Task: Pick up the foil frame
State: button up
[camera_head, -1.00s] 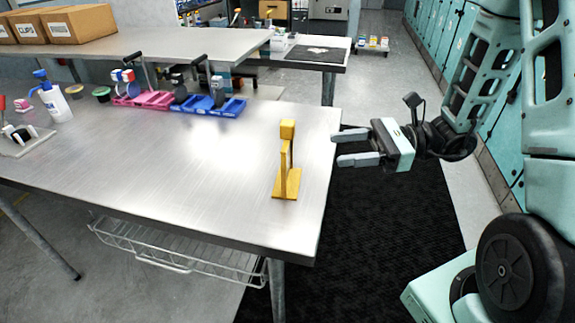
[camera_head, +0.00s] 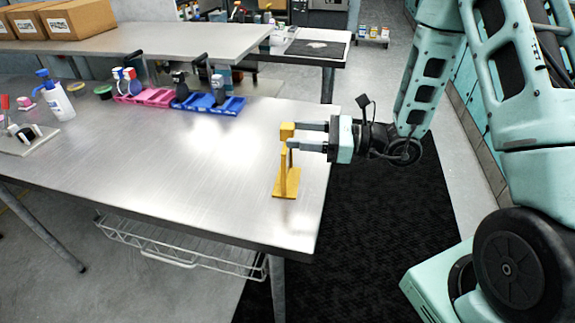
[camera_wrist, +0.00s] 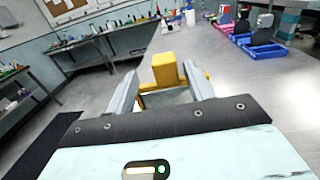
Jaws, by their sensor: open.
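The foil frame is the yellow upright piece (camera_head: 283,162) on a flat yellow base, standing near the right end of the metal table. Its yellow block top also shows in the wrist view (camera_wrist: 165,70). My gripper (camera_head: 296,136) is at the upper part of the frame, coming from the right. In the wrist view my gripper (camera_wrist: 160,82) is open, with one finger on each side of the yellow frame. Whether either finger touches it, I cannot tell. The frame stands upright on the table, and part of its upper right side is hidden by a finger.
The metal table (camera_head: 150,165) is clear around the frame. Pink (camera_head: 150,97) and blue (camera_head: 215,105) trays with tools stand at its back. A white spray bottle (camera_head: 57,100) and small tubs are at the back left. Cardboard boxes (camera_head: 78,18) sit on the raised shelf.

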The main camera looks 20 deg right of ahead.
jog(key=x, duration=0.1)
jog(key=p+x, duration=0.1)
jog(key=x, duration=0.1)
jog(key=p+x, duration=0.1)
jog(key=shift+w+r, duration=0.4)
jog(key=shift+w+a+f, duration=0.1)
jog(key=shift+w+a, duration=0.1)
jog(key=shift+a, duration=0.15)
grip_shut()
